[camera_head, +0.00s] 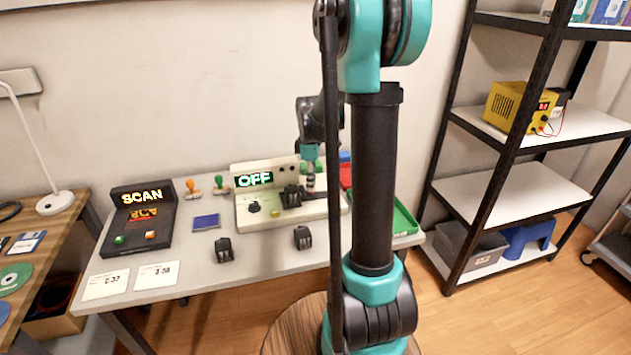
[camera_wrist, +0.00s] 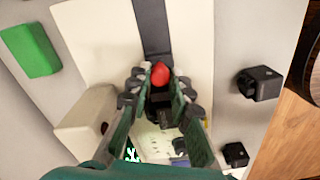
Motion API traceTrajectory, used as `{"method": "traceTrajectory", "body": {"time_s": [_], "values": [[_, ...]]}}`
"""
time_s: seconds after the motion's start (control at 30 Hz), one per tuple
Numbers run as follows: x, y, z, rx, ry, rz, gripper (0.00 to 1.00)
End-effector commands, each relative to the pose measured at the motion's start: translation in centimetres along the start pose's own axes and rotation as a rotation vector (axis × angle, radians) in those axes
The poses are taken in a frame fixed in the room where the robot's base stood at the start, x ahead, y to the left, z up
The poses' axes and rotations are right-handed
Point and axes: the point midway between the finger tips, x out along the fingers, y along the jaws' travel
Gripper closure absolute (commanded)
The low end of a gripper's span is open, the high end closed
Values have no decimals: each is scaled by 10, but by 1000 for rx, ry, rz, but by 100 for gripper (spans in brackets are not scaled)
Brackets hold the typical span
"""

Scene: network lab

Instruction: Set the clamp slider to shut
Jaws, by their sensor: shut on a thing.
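The clamp slider's red knob (camera_wrist: 160,73) shows between the fingertips of my gripper (camera_wrist: 157,90) in the wrist view. My gripper is shut on it. A dark track (camera_wrist: 152,28) runs from the knob to the top edge of that view. The white device (camera_head: 246,208) with a lit green "OFF" display (camera_head: 254,179) stands on the table in the head view. My gripper (camera_head: 309,183) reaches down to its right part there. The knob cannot be made out in the head view, and the fingers partly cover the slider in the wrist view.
A black "SCAN" unit (camera_head: 137,225), stamps (camera_head: 193,187) and a blue pad (camera_head: 206,222) are left of the device. Two small black blocks (camera_head: 224,249) (camera_head: 302,238) lie in front. A green tray (camera_head: 404,221) is at the right, partly behind my arm.

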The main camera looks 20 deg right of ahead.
Motion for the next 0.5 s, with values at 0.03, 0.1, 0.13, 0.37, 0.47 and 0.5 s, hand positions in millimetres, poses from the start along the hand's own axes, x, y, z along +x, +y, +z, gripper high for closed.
{"method": "traceTrajectory", "body": {"time_s": [0.03,0.1,0.13,0.37,0.47,0.5], "values": [[0,-1,-3,-4,7,-3,100],[0,-2,-4,-4,8,-3,100],[0,-2,-4,-4,9,-3,78],[0,-1,-3,-4,8,-3,59],[0,-1,-3,-4,7,-3,59],[0,-1,-3,-3,7,-3,59]]}}
